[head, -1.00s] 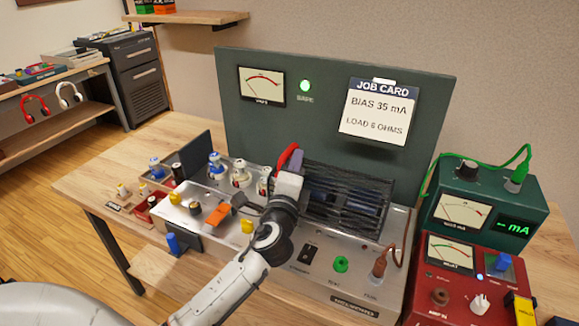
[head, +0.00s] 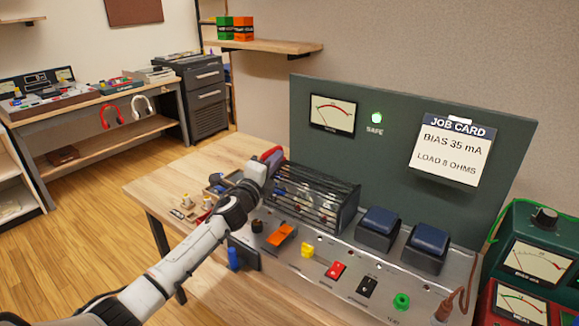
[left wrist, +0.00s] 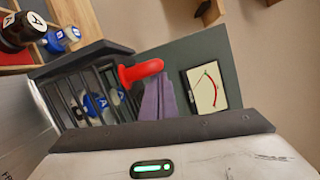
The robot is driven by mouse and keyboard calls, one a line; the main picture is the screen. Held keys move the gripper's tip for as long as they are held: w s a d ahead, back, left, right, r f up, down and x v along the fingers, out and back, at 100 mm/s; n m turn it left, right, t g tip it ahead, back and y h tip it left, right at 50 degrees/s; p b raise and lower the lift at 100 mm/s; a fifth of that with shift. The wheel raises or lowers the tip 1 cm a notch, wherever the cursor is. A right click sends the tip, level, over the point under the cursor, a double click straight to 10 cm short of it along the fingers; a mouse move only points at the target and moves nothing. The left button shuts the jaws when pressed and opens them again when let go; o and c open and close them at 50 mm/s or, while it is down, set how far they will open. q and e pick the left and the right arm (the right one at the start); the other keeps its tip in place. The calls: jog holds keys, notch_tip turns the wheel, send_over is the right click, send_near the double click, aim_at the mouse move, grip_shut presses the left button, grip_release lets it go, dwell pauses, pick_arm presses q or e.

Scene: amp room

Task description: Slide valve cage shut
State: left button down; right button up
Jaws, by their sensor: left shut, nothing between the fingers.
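The valve cage (head: 312,198) is a dark barred box on the metal amplifier chassis (head: 325,270). It stands at the chassis's left part, over blue-and-white valves that show through its bars in the left wrist view (left wrist: 97,104). Its red handle (head: 271,154) is at the cage's left end and also shows in the left wrist view (left wrist: 141,71). My left gripper (head: 264,166) is shut and empty, close beside the handle; I cannot tell whether it touches. My right gripper is not in view.
Two dark-blue-topped transformers (head: 380,222) stand uncovered right of the cage. Switches and knobs line the chassis front, with an orange lever (head: 281,235). A green panel (head: 320,150) with a lit SAFE lamp (head: 376,118) rises behind. Meters (head: 540,262) stand at the right.

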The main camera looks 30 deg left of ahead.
aim_at(287, 175)
pick_arm(q)
jog(key=shift+a+r, duration=0.1)
jog(key=shift+a, duration=0.35)
jog(key=shift+a, duration=0.15)
jog(key=d, duration=0.2)
jog(key=d+f, duration=0.1)
jog(key=d, duration=0.2)
jog(key=shift+s, duration=0.1)
jog(key=v, duration=1)
